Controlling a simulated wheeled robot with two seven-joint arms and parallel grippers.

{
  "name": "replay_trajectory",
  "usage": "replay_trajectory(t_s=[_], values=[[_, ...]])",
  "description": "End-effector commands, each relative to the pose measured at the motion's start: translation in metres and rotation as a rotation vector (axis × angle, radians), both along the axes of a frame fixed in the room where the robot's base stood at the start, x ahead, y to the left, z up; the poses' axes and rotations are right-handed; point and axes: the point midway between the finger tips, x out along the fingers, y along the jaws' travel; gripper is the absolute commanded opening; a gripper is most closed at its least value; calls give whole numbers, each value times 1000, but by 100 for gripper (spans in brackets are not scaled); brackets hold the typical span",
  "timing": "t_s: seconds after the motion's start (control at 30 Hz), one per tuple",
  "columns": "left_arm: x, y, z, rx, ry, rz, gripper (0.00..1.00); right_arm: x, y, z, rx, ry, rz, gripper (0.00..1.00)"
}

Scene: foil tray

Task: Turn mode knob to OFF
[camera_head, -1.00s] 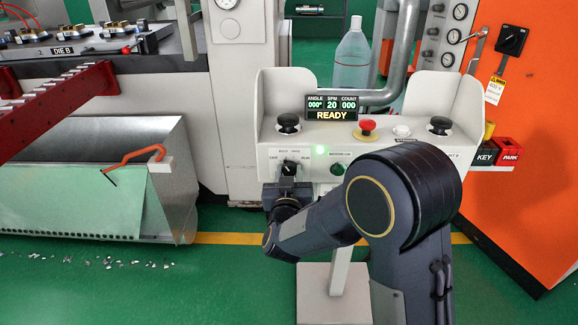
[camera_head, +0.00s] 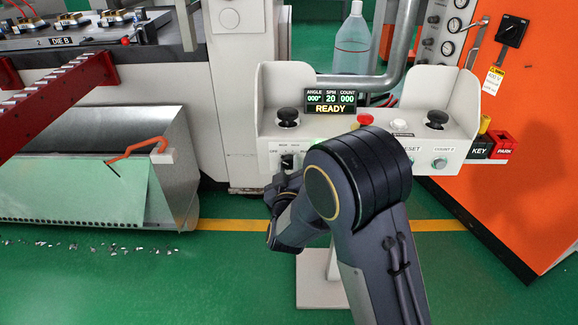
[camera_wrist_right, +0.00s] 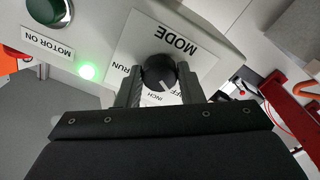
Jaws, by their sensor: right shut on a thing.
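The black mode knob (camera_head: 287,161) is on the front of the light grey control console (camera_head: 262,130), below the READY display (camera_head: 331,100). In the right wrist view the round knob (camera_wrist_right: 158,71) sits on a white MODE plate (camera_wrist_right: 185,45) with RUN, INCH and OFF labels. A white pointer line on it appears toward the INCH and OFF side; the exact setting is unclear. My right gripper (camera_wrist_right: 157,82) has one finger on each side of the knob and is shut on it. In the head view, my right gripper (camera_head: 286,178) partly hides the plate. My left gripper is out of view.
A lit green lamp (camera_wrist_right: 87,71) and a green MOTOR ON button (camera_wrist_right: 45,10) are beside the plate. A red mushroom button (camera_head: 365,119) and black palm buttons (camera_head: 288,116) top the console. An orange cabinet (camera_head: 530,160) stands right; a metal chute (camera_head: 185,180) stands left.

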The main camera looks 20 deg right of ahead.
Motion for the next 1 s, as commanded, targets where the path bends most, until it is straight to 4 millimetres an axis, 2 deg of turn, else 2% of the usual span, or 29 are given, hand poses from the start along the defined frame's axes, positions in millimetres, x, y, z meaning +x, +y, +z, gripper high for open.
replay_trajectory(t_s=[0.3,0.33,0.5,0.8,1.0], values=[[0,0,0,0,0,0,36,0,0,0,-3,2,0,11],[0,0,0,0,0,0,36,0,0,0,-3,2,0,37],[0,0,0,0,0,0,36,0,0,0,-3,1,1,56],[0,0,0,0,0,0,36,-3,1,0,-1,1,1,56],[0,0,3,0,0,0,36,-29,10,-1,-1,3,4,56]])
